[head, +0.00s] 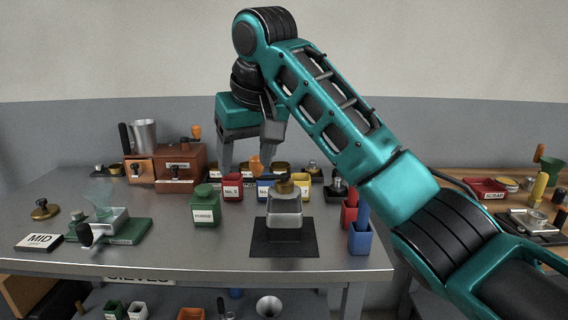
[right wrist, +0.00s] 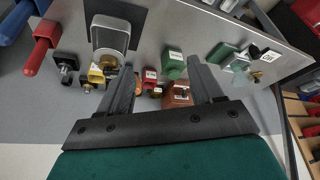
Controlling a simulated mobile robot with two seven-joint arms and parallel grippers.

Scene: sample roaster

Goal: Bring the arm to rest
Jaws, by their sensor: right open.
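My right arm (head: 330,110) comes in from the right and reaches over the metal table. Its right gripper (head: 246,160) points down above the row of small canisters, with its two fingers apart. In the right wrist view the same gripper (right wrist: 160,72) is open, with nothing held between its fingers. A metal box-shaped device (head: 285,209) stands on a black mat (head: 258,247), to the right of and nearer than the gripper; it also shows in the right wrist view (right wrist: 110,37). My left gripper is out of view.
A green canister (head: 206,211), red canister (head: 232,188) and yellow canister (head: 302,182) stand near the gripper. A wooden grinder (head: 181,165) is behind left. Red and blue holders (head: 360,240) stand at the table's right edge.

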